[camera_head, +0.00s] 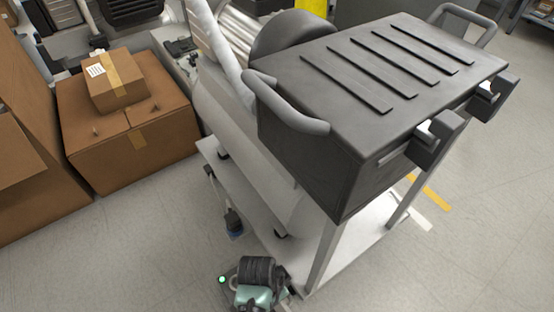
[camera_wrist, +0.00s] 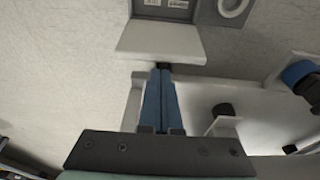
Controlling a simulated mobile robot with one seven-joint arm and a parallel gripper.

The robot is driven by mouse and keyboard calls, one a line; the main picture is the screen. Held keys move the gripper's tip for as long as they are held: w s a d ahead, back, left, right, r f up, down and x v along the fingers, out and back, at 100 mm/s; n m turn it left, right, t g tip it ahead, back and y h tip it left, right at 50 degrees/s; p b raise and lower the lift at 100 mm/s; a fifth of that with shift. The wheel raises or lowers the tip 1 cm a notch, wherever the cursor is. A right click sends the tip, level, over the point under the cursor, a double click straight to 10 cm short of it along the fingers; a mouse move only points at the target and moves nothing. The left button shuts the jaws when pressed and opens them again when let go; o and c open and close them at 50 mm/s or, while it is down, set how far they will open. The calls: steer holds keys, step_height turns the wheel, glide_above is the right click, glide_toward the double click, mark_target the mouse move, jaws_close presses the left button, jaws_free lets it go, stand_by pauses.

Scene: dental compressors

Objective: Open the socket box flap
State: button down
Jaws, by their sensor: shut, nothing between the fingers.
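The socket box (camera_wrist: 207,12) shows at the top of the wrist view as a grey housing with a printed label and a round ring on its right. A pale flat panel (camera_wrist: 160,42), which looks like its flap, juts out below the label, angled away from the housing. My gripper (camera_wrist: 162,74) has its blue fingers together, with nothing between them. Its tips lie just below the panel's lower edge in the picture; I cannot tell whether they touch it. In the head view my wrist is at the bottom centre, and I cannot make out the socket box there.
A dark ribbed compressor housing (camera_head: 375,85) with handles stands on a pale cart frame (camera_head: 325,255). Cardboard boxes (camera_head: 130,135) stand at the left. A blue-and-black fitting (camera_head: 234,222) hangs by the cart. Another blue-and-black part (camera_wrist: 300,76) is right of my fingers. Floor is clear at lower left.

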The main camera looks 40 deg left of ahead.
steer(key=b+x, duration=0.1)
steer(key=x, duration=0.2)
steer(key=shift+w+f+b, duration=0.1)
steer(key=shift+f+b, duration=0.2)
steer(key=shift+b, duration=0.1)
steer(key=p, duration=0.1)
steer(key=s+t+p, duration=0.1)
steer(key=shift+s+a+r+p, duration=0.25)
steer(key=shift+s+r+p, duration=0.05)
steer(key=shift+r+p, duration=0.1)
steer(key=shift+s+a+f, duration=0.15)
steer(key=shift+s+f, duration=0.05)
steer(key=shift+s, duration=0.05)
